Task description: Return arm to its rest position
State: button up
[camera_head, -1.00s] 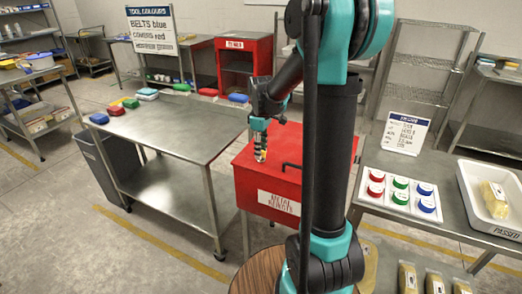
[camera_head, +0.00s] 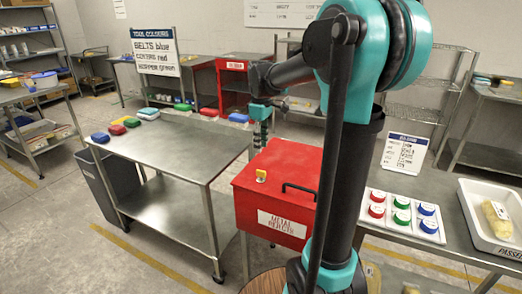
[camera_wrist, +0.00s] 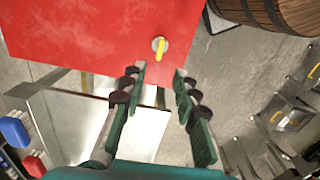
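My gripper (camera_wrist: 159,70) is open and empty in the wrist view, its two fingers well apart. In the head view my gripper (camera_head: 262,118) hangs above the far left part of the red metal rejects box. My arm is bent, with its forearm reaching left from the elbow. The red box (camera_head: 275,192) has a small yellow key-like piece (camera_head: 261,175) on its top, apart from my gripper. The same yellow piece shows beyond my fingertips in the wrist view (camera_wrist: 160,48).
A steel table (camera_head: 165,150) stands left of the box, with coloured blocks along its edges. On the right, a bench holds a button panel (camera_head: 403,215) and a white tray (camera_head: 486,235) with a yellowish pack. A wooden barrel (camera_wrist: 282,12) shows in the wrist view.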

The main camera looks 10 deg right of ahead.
jog(key=shift+s, duration=0.1)
jog(key=s+d+f+m+t, duration=0.2)
jog(key=s+f+m, duration=0.3)
jog(key=s+f, duration=0.3)
jog(key=s+d+f+m+t, duration=0.2)
jog(key=s+f+m, duration=0.4)
jog(key=s+f, duration=0.3)
jog(key=s, duration=0.4)
jog(key=shift+s+d+f, duration=0.2)
jog(key=shift+s+f, duration=0.05)
jog(key=shift+f, duration=0.05)
jog(key=shift+o, duration=0.2)
jog(key=shift+w+r, duration=0.1)
